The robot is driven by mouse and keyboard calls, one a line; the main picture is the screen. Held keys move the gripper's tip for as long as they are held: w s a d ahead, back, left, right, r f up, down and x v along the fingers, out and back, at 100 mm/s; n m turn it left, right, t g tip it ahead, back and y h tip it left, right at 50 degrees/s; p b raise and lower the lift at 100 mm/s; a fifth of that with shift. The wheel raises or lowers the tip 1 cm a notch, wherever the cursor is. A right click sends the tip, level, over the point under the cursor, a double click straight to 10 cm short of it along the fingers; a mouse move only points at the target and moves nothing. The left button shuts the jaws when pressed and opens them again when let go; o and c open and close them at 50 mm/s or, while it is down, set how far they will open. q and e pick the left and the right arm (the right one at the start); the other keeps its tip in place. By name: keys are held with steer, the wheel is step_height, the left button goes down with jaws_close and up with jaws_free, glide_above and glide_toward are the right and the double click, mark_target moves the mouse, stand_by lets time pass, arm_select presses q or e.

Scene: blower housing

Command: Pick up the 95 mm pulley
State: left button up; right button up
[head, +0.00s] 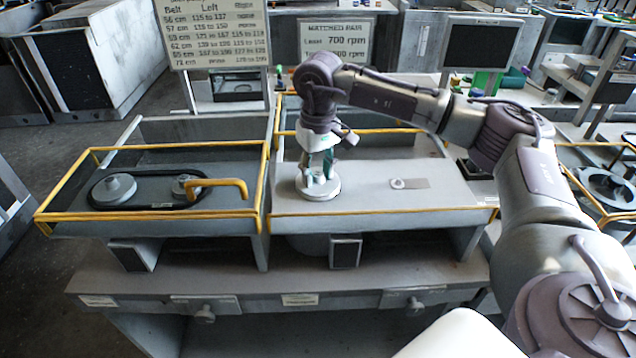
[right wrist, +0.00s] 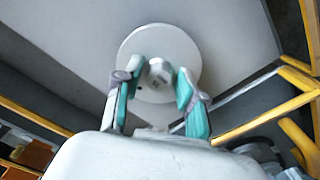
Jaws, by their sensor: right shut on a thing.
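A light grey round pulley (head: 320,192) sits at the left of the right-hand grey housing bay. Its size marking cannot be read. My right gripper (head: 319,172) points down over it and is shut on its raised hub. In the right wrist view the teal-padded fingers of the gripper (right wrist: 158,84) stand on either side of the hub, above the wide disc of the pulley (right wrist: 178,40). I cannot tell whether the disc touches the surface. My left gripper is not in view.
The left bay holds two pulleys with a black belt (head: 150,205) and a yellow handle (head: 225,184). Yellow rails (head: 400,211) edge both bays. A small ring and plate (head: 410,183) lie right of the pulley. Signs (head: 335,40) stand behind.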

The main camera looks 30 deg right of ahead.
steer(key=shift+s+f, duration=0.15)
jaws_close()
steer(key=shift+w+r+p, duration=0.3)
steer(key=shift+r+p, duration=0.25)
steer(key=shift+p, duration=0.05)
steer(key=shift+s+r, duration=0.1)
steer(key=shift+r, duration=0.55)
steer(key=shift+r+p, duration=0.1)
steer(key=shift+p, duration=0.25)
steer(key=shift+r+p, duration=1.5)
steer(key=shift+r, duration=0.9)
steer(key=s+a+r, duration=0.2)
steer(key=s+a, duration=0.2)
steer(key=s, duration=0.3)
steer(key=shift+s+a+b, duration=0.25)
steer(key=shift+s+b, duration=0.05)
steer(key=shift+b, duration=0.05)
